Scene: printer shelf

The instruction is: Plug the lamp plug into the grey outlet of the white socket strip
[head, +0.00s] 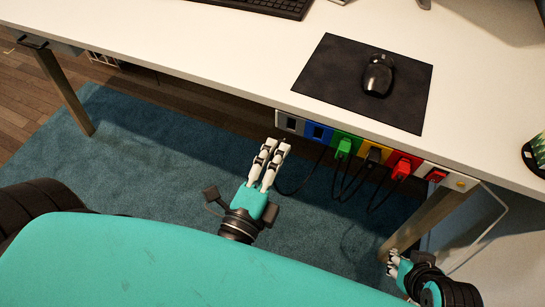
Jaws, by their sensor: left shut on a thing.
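The white socket strip (448,179) runs along the front edge of the desk. Its grey outlet (291,123) is at the left end and is empty. My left gripper (276,147) is just below and left of the grey outlet, its fingertips pointing up toward the strip. It is shut on the lamp plug, which its fingers mostly hide. A thin black cable (290,194) loops from beside these fingers toward the strip. My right gripper (392,262) is low at the right, near the desk leg, apart from the strip; its opening cannot be made out.
The blue outlet (319,132) beside the grey one is empty. A green plug (343,147), a black plug (375,155) and a red plug (402,169) fill outlets farther right. A red switch (436,175) follows. A mouse (377,76) lies on a black mat (325,73) above.

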